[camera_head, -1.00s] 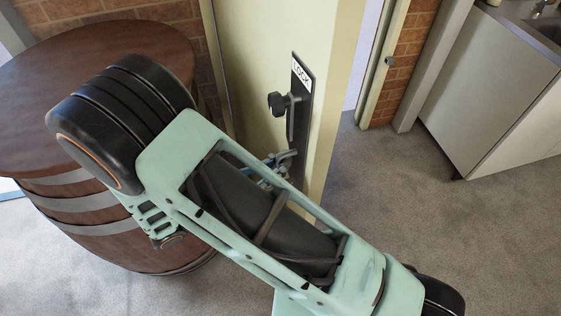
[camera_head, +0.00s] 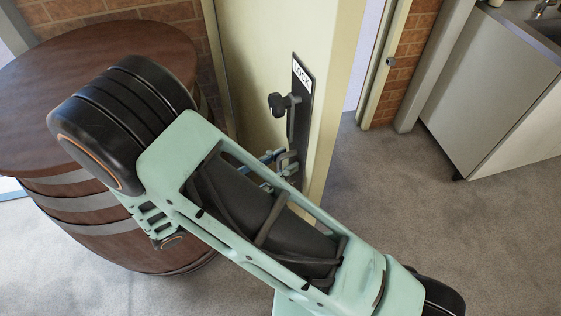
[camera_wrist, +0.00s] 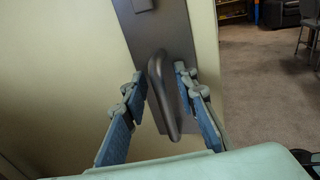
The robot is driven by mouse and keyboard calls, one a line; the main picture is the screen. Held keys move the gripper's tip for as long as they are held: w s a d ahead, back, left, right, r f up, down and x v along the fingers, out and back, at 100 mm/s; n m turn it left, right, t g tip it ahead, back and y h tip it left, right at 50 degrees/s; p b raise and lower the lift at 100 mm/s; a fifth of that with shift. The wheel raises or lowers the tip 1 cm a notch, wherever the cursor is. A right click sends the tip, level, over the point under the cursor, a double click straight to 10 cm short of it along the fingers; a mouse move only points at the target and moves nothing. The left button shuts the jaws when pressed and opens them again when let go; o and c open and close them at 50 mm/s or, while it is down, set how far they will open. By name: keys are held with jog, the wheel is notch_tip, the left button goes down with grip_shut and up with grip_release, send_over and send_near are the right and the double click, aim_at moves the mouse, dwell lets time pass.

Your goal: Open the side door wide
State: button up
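The side door (camera_head: 265,60) is a cream leaf standing ajar, its free edge toward the right in the head view. A dark lock plate (camera_head: 302,70) marked LOCK carries a black knob (camera_head: 278,103). The dark lever handle (camera_wrist: 160,92) shows below it in the wrist view. My gripper (camera_wrist: 158,77) is open, with one blue-padded finger on each side of the handle. Whether either finger touches it I cannot tell. In the head view my gripper (camera_head: 280,165) is at the plate's lower part, and my arm partly hides the door and handle.
A wooden barrel (camera_head: 60,75) stands close on the left, beside the door and my arm. A brick wall (camera_head: 95,15) is behind it. A pale sink cabinet (camera_head: 490,95) stands on the right. Grey carpet (camera_head: 430,210) between door and cabinet is clear.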

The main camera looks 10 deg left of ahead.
jog(key=v, duration=1.2)
jog(key=shift+d+r, duration=0.1)
